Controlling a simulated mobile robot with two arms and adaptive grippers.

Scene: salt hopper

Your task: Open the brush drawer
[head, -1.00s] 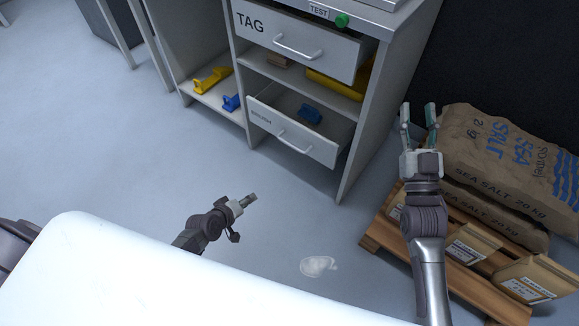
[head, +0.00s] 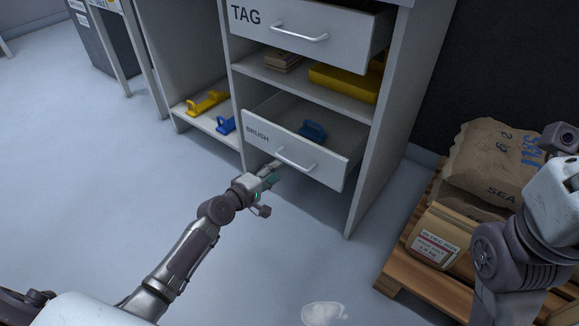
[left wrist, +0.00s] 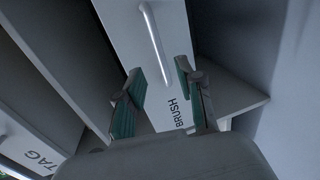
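The brush drawer (head: 262,137) is the lower drawer of the white cabinet, labelled BRUSH. It stands pulled out, with a blue brush (head: 312,130) showing inside. Its silver handle (head: 296,161) is on the front. My left gripper (head: 272,173) is in front of the drawer's left part, close to the handle's left end. In the left wrist view the fingers (left wrist: 160,90) are spread, with the drawer front and handle (left wrist: 155,45) beyond them and nothing between them. My right arm (head: 530,235) is at the right; its fingertips are not clearly seen.
The TAG drawer (head: 290,28) above is also pulled out. A shelf at left holds a yellow brush (head: 207,103) and a blue one (head: 226,125). Salt sacks (head: 490,165) and boxes lie on a pallet (head: 395,270) at right. A white spill (head: 323,313) is on the floor.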

